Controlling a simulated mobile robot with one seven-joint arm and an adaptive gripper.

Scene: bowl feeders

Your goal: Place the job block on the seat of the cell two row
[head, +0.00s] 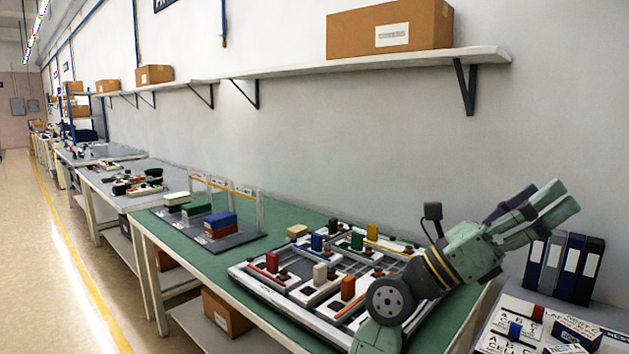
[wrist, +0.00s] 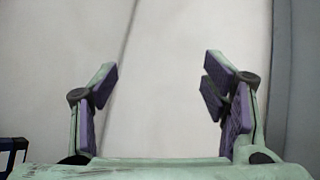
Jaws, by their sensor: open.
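My gripper (head: 545,203) is open and empty, raised at the right of the head view and pointing away from the bench. In the wrist view its spread fingers (wrist: 160,88) face a blank pale surface. A light tray with dark panels (head: 253,281) lies on the green bench and holds several cells. Coloured blocks stand in it: red (head: 272,262), white (head: 320,273), orange-red (head: 348,288), blue (head: 317,241), green (head: 357,241) and yellow (head: 372,231). I cannot tell which block is the job block or which row is cell two. My arm hides the tray's right part.
A dark rack (head: 243,239) with stacked blocks stands left on the bench. At right, a table bears printed cards (head: 497,341) with small blocks, and binders (head: 567,268). A wall shelf (head: 380,63) runs above.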

